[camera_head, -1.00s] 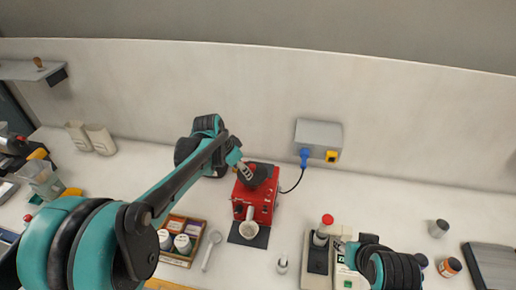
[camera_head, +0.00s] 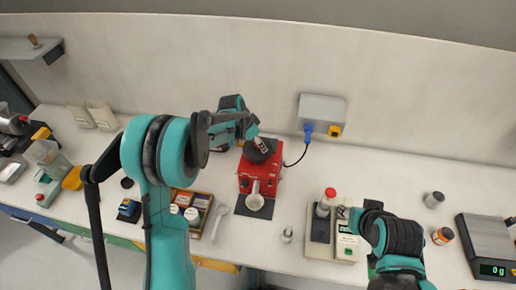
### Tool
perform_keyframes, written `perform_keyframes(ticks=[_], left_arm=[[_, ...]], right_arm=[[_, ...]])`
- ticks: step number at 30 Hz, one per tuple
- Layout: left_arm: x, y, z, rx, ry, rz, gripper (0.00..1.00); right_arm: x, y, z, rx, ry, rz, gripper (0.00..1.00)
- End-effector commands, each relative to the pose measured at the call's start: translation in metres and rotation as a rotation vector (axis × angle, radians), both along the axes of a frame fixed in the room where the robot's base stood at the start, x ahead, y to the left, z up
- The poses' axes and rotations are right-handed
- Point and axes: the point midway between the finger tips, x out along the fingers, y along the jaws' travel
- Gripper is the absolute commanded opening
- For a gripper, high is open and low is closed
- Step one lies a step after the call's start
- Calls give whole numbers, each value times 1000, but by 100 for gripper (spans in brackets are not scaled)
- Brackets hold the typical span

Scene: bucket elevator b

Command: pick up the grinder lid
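My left gripper reaches in from the left and is at or just above the lid. Whether its fingers touch the lid or are closed cannot be made out.
A wooden box of jars (camera_head: 192,208) and a spoon (camera_head: 219,217) lie left of the grinder. A grey wall box (camera_head: 322,108) has a blue plug and cable.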

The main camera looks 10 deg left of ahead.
Motion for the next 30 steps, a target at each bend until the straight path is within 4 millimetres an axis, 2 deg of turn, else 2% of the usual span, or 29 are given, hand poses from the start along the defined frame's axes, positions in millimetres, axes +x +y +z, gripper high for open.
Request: perform_keyframes(ticks=[4,5,10,23,26,30], left_arm=[[0,0,0,0,0,0,47],[0,0,0,0,0,1,44],[0,0,0,0,0,1,0],[0,0,4,0,0,1,0],[0,0,12,0,0,1,0],[0,0,35,0,0,1,0]], right_arm=[[0,0,0,0,0,0,40],[0,0,0,0,0,0,40],[0,0,0,0,0,0,40],[0,0,0,0,0,0,40],[0,0,-1,0,0,0,40],[0,0,-4,0,0,0,40]])
